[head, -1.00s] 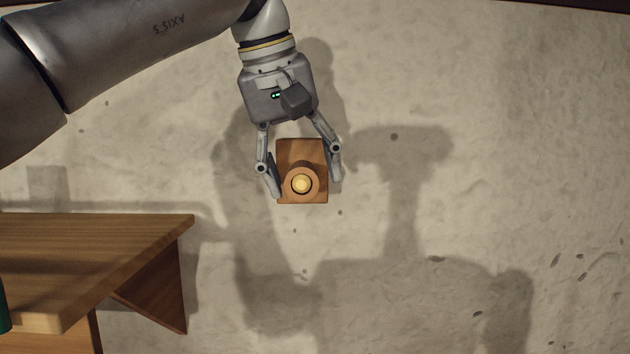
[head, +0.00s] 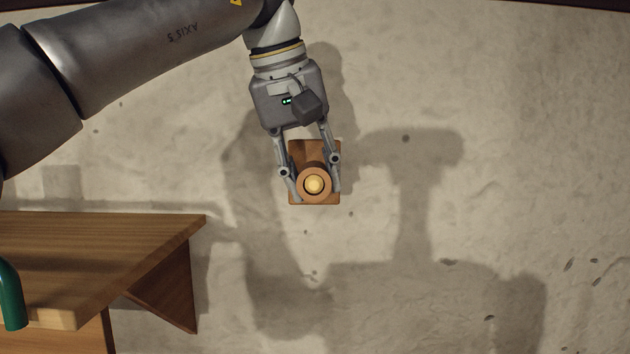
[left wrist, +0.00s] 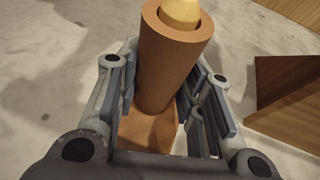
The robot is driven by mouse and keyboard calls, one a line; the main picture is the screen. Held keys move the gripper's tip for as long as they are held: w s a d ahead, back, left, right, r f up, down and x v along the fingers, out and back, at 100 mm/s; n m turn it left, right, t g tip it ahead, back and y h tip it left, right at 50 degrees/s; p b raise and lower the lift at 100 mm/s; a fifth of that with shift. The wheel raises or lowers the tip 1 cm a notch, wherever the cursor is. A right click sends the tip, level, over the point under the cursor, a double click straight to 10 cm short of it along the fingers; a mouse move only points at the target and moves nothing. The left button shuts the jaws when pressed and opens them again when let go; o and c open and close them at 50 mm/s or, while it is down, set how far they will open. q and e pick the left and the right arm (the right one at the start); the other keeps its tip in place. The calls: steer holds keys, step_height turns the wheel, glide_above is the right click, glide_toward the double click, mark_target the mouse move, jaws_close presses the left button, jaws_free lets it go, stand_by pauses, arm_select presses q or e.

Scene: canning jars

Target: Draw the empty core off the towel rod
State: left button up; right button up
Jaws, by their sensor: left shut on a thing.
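The empty core (head: 326,194) is a brown cardboard tube around the towel rod (head: 314,184), whose pale yellow round end shows in its opening. Both stand out from a square wooden wall plate (head: 301,152). My left gripper (head: 315,190) reaches down from above and is shut on the core, one finger on each side. In the left wrist view the core (left wrist: 172,65) stands between the finger pads, with the rod's tip (left wrist: 181,11) sticking out of its far end and the plate (left wrist: 146,135) behind. My right gripper is not in view.
A wooden shelf (head: 110,245) with a slanted bracket (head: 172,290) is at the lower left, apart from the rod. A green curved thing (head: 12,297) stands at the left edge. The plaster wall (head: 540,150) right of the rod is bare.

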arm_select(q)
steer(key=shift+s+b, duration=0.65)
steer(key=shift+s, duration=0.75)
steer(key=shift+s+b, duration=0.5)
steer(key=shift+s, duration=0.5)
steer(key=shift+s+b, duration=0.8)
steer(key=shift+s, duration=1.5)
steer(key=shift+s+b, duration=0.35)
steer(key=shift+s, duration=1.2)
steer(key=p, duration=0.5)
glide_toward(311, 182)
steer(key=shift+s+d+f, duration=0.95)
steer(key=shift+d+f, duration=0.3)
steer(key=shift+f, duration=0.3)
steer(key=shift+r, duration=1.35)
